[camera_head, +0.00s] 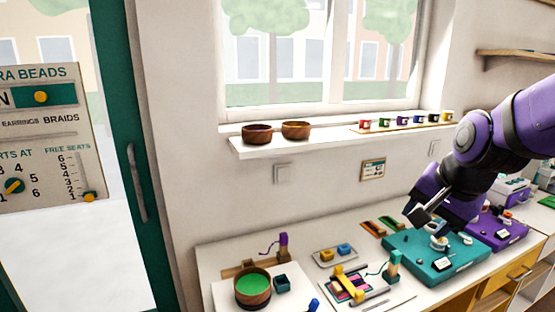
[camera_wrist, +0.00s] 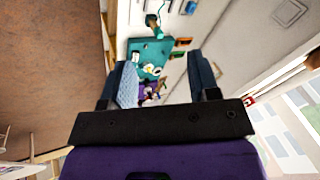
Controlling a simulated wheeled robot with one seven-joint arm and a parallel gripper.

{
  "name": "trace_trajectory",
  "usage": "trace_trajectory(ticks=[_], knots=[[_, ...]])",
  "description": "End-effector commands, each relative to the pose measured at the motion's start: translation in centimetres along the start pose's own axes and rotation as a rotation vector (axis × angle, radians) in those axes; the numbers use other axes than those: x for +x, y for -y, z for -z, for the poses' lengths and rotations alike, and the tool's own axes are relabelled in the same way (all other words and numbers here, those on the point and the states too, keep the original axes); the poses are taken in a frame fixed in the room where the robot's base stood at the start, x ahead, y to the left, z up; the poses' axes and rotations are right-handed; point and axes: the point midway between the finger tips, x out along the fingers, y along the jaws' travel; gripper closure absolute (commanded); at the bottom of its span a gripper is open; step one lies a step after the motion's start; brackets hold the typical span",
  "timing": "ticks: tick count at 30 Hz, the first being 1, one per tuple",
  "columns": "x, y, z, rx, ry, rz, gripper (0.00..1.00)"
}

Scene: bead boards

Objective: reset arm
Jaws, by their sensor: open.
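My purple arm reaches in from the right in the head view. My gripper (camera_head: 424,214) hangs in the air above the teal bead board (camera_head: 428,254) on the table. In the wrist view my gripper (camera_wrist: 160,82) shows its two fingers wide apart with nothing between them. The teal board (camera_wrist: 150,48) and part of a purple board (camera_wrist: 146,90) appear beyond the fingers, well below them. The purple board (camera_head: 500,236) is partly hidden behind my arm in the head view.
The table carries a wooden bowl with green inside (camera_head: 253,288), a small tray with yellow and blue pieces (camera_head: 337,255) and a bead stand (camera_head: 350,288). A window shelf (camera_head: 330,137) holds two bowls (camera_head: 296,130) and several coloured pieces. A sign (camera_head: 50,130) hangs at left.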

Motion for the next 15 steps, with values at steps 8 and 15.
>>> trace_trajectory(ticks=[8, 15], knots=[[-7.6, -3.7, -2.5, -0.43, -0.044, -0.027, 0.45], [-11.6, -7.1, -4.2, -0.699, -0.059, -0.057, 0.45]])
